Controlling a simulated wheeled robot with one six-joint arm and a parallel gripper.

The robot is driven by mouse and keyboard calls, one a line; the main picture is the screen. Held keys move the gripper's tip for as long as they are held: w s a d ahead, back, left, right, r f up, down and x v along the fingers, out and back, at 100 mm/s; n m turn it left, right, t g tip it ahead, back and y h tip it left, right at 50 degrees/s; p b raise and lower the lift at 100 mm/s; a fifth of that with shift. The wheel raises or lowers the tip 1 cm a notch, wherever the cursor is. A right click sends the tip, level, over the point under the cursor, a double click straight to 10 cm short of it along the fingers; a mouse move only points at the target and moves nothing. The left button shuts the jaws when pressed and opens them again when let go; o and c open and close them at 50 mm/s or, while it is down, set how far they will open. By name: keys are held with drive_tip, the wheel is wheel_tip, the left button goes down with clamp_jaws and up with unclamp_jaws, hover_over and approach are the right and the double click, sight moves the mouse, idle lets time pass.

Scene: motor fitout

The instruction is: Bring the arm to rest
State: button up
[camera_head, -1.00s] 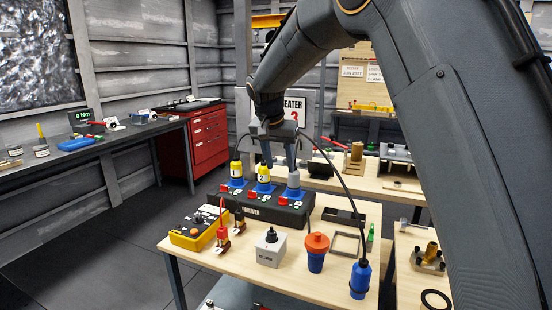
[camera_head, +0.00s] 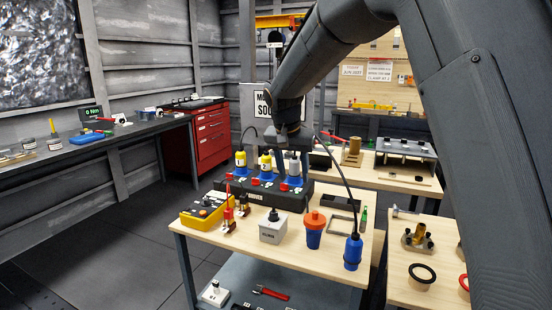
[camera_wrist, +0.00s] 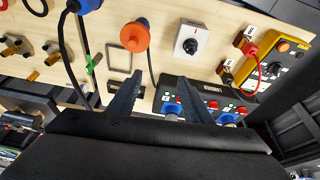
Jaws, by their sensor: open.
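My gripper (camera_wrist: 157,88) is open in the wrist view, with its two dark fingers apart and nothing seen between them but bench top and part of the black block. In the head view my gripper (camera_head: 292,143) hangs low over the right end of the black block (camera_head: 240,194). A plug with a grey top and blue base (camera_head: 294,172) stands there just below the fingers; whether they touch it I cannot tell. Two yellow-topped blue plugs (camera_head: 266,163) stand to its left on the block. My arm is bent over the bench from the right.
On the wooden bench (camera_head: 205,233) are a yellow control box (camera_head: 203,212), a grey switch box (camera_head: 273,230), an orange-topped blue cup (camera_head: 313,230) and a blue plug (camera_head: 352,252) on a black cable. A second bench (camera_head: 392,291) stands at right. Floor at left is clear.

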drive_tip(key=s+d+f+n+g+b, duration=0.1)
drive_tip(key=s+d+f+b, duration=0.1)
drive_tip(key=s+d+f, duration=0.2)
drive_tip(key=s+d+f+n+g+y+b, duration=0.1)
drive_tip(key=s+d+f+b, duration=0.2)
drive_tip(key=s+f, duration=0.7)
drive_tip(key=s+d+f+n+g+b, duration=0.1)
drive_tip(key=s+d+f+b, duration=0.2)
drive_tip(key=s, duration=1.5)
drive_tip(key=d+f, duration=0.4)
drive_tip(key=f, duration=0.1)
drive_tip(key=shift+s+d+n+y, duration=0.15)
drive_tip(key=shift+s+n+y, duration=0.15)
drive_tip(key=shift+s+n, duration=0.1)
